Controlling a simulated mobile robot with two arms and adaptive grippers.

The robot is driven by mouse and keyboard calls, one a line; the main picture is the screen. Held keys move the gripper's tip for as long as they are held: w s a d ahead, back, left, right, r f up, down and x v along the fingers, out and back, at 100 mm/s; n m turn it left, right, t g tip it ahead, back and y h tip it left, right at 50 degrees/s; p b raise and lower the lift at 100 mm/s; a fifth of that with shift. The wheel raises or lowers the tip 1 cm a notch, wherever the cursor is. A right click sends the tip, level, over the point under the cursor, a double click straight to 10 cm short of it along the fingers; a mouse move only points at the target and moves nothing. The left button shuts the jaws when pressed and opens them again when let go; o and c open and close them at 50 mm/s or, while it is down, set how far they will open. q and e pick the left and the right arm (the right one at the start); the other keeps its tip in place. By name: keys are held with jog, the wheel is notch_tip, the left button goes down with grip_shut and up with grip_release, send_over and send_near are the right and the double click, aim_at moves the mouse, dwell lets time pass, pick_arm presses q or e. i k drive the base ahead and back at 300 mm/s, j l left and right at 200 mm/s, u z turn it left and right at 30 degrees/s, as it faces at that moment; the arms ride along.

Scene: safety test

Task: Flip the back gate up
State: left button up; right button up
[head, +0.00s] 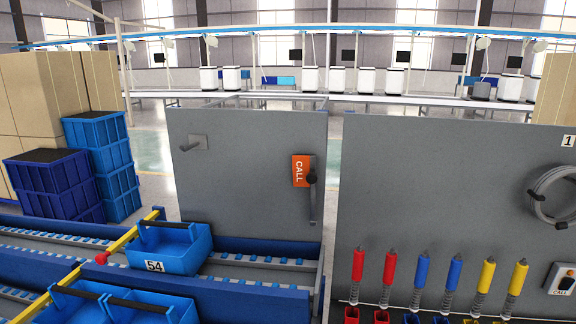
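Two yellow bars slant across the blue roller conveyor on the left of the head view. The back yellow bar (128,239) runs beside a blue bin with a "54" label (170,247) and has a red knob (101,258) near its lower end. The front yellow bar (48,293) lies lower left, partly cut off by the picture's edge. I cannot tell for sure which part is the back gate; the back yellow bar looks like it. Neither my left nor my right gripper shows in this view.
A grey board (440,190) on the right carries several coloured spring tools and a coiled cable (557,194). Blue crates (55,185) are stacked at left.

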aim_at(101, 258)
jog(key=j+u, duration=0.15)
jog(key=u, duration=0.3)
jog(key=k+j+u, duration=0.1)
jog(key=u, duration=0.3)
jog(key=j, duration=0.1)
